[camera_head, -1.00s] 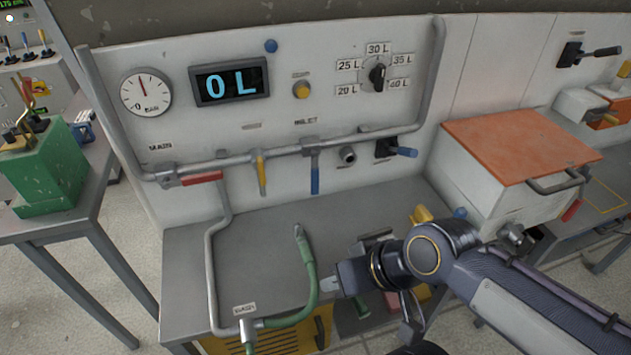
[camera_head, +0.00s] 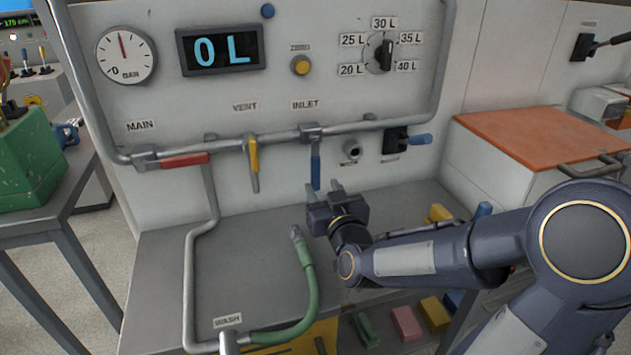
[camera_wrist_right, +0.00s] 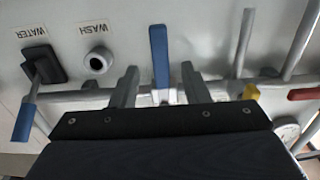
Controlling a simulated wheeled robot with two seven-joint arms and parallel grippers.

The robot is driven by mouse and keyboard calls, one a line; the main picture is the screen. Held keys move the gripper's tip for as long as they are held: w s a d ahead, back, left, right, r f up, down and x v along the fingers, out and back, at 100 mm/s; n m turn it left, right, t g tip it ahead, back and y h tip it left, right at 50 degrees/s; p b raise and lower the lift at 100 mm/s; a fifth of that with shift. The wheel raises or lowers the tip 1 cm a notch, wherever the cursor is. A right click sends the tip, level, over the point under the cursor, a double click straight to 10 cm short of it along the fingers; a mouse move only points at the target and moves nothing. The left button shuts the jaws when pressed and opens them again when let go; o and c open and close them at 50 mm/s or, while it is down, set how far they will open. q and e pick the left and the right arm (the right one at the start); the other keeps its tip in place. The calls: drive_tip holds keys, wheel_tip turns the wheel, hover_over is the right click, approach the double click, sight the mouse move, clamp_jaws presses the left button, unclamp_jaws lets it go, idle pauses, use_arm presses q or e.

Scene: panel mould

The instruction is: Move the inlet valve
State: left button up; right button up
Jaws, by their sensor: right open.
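The inlet valve has a blue handle (camera_head: 315,172) that hangs straight down from the horizontal pipe, under the INLET label (camera_head: 306,104). My right gripper (camera_head: 324,190) is just below and in front of the handle's lower end, with its jaws open and empty. In the right wrist view the blue handle (camera_wrist_right: 159,56) lies between the two spread fingers of my gripper (camera_wrist_right: 162,76), without visible contact. That view is upside down, so the handle points up in it. My left gripper is not in view.
A yellow vent handle (camera_head: 253,163) hangs left of the inlet, and a red main handle (camera_head: 184,160) lies along the pipe. The wash outlet (camera_head: 351,149) and blue water lever (camera_head: 420,139) are close on the right. A green hose (camera_head: 308,288) rises from the bench.

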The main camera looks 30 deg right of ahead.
sight(316, 177)
drive_tip(key=x, duration=0.6)
drive_tip(key=shift+w, duration=0.15)
drive_tip(key=shift+c, duration=0.3)
clamp_jaws()
